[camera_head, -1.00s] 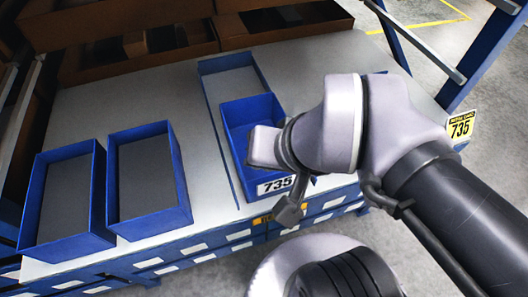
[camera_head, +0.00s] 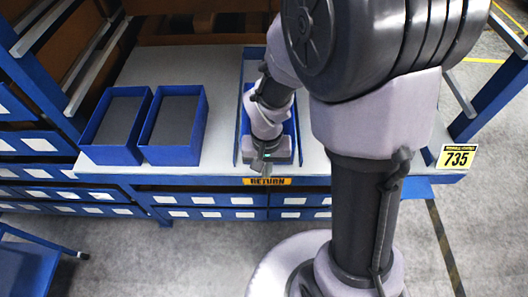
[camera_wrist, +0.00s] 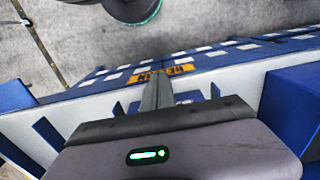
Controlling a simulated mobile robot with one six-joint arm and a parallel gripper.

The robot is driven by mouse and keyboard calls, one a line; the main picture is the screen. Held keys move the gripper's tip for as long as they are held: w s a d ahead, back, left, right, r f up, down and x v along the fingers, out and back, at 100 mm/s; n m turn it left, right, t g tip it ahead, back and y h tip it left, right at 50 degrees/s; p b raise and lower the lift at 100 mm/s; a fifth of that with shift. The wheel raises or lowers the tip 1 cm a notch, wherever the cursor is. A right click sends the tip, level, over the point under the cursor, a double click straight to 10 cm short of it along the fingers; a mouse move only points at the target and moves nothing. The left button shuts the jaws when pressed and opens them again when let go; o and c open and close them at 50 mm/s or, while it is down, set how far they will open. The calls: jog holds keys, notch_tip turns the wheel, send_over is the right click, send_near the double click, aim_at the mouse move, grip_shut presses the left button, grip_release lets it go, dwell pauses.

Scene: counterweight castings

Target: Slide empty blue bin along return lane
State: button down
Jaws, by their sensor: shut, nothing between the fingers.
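The blue bin (camera_head: 289,126) sits in the return lane near the front of the table, mostly hidden behind my arm in the head view. Thin blue rails (camera_head: 239,130) border the lane. My gripper (camera_head: 260,168) points down at the lane's front end, over or beside the bin's near part; contact cannot be told. In the wrist view my gripper (camera_wrist: 158,92) shows its fingers together with nothing between them, close to the yellow RETURN sign (camera_wrist: 182,69). The sign also shows on the table's front edge in the head view (camera_head: 267,181).
Two blue bins with dark grey insides, a left one (camera_head: 116,125) and a right one (camera_head: 174,125), stand on the table left of the lane. Brown boxes stand behind. Grey floor lies in front.

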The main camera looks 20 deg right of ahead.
jog(key=shift+w+d+f, duration=0.1)
jog(key=shift+w+d, duration=0.1)
jog(key=shift+w, duration=0.45)
jog(key=shift+w+d+f, duration=0.1)
jog(key=shift+w+d, duration=0.1)
jog(key=shift+w, duration=0.4)
jog(key=shift+w+d, duration=0.2)
jog(key=shift+w, duration=0.45)
jog(key=shift+w+d, duration=0.1)
jog(key=shift+w, duration=0.2)
jog(key=w+d, duration=0.1)
jog(key=w, duration=0.2)
jog(key=w+d+p, duration=0.1)
jog(key=w, duration=0.3)
jog(key=w+d+p, duration=0.1)
jog(key=w, duration=0.2)
jog(key=shift+w+d, duration=0.25)
jog(key=shift+w, duration=0.05)
jog(key=shift+s+a, duration=0.1)
jog(key=shift+s, duration=0.1)
